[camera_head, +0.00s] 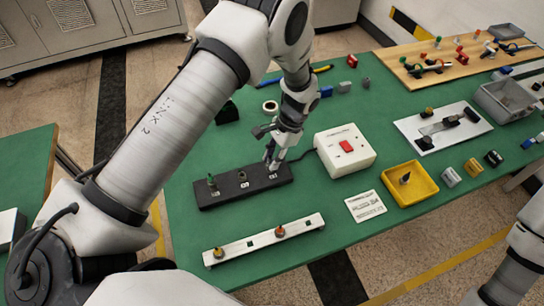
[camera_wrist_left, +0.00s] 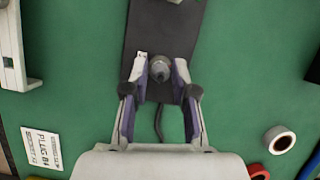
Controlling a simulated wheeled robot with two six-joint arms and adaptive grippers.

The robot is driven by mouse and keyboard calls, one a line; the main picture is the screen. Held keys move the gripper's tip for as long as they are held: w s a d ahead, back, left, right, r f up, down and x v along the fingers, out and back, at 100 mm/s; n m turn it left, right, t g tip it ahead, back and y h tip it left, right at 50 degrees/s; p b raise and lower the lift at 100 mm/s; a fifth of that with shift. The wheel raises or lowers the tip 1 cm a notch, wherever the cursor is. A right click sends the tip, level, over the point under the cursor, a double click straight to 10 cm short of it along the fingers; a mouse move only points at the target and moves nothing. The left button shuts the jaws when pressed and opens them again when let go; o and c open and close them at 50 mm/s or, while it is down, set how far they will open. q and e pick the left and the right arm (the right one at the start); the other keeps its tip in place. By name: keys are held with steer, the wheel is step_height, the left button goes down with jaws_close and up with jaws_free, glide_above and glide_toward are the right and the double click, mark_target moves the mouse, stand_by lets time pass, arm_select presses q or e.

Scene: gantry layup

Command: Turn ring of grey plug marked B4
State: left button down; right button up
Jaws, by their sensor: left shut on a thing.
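My left gripper (camera_head: 271,160) is at the right end of a long black socket strip (camera_head: 225,192) on the green table. In the left wrist view my left gripper (camera_wrist_left: 160,72) has its two fingers on either side of a grey round plug (camera_wrist_left: 160,66) and is shut on it. The plug stands on the black strip (camera_wrist_left: 165,28). Its B4 mark cannot be read. In the head view the fingers mostly hide the plug. A white card (camera_wrist_left: 42,148) reading PLUG B4 lies on the table in the wrist view. My right gripper is out of view.
A white box with a red switch (camera_head: 347,150) stands right of the strip. A silver rail (camera_head: 262,239) lies in front. A yellow tray (camera_head: 410,185) and a white plate (camera_head: 440,128) are farther right.

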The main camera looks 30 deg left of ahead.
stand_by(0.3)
arm_select(q)
steer(key=c, duration=0.9)
jaws_free()
steer(key=shift+w+d+f, duration=0.1)
steer(key=shift+w, duration=0.05)
steer(key=v, duration=1.2)
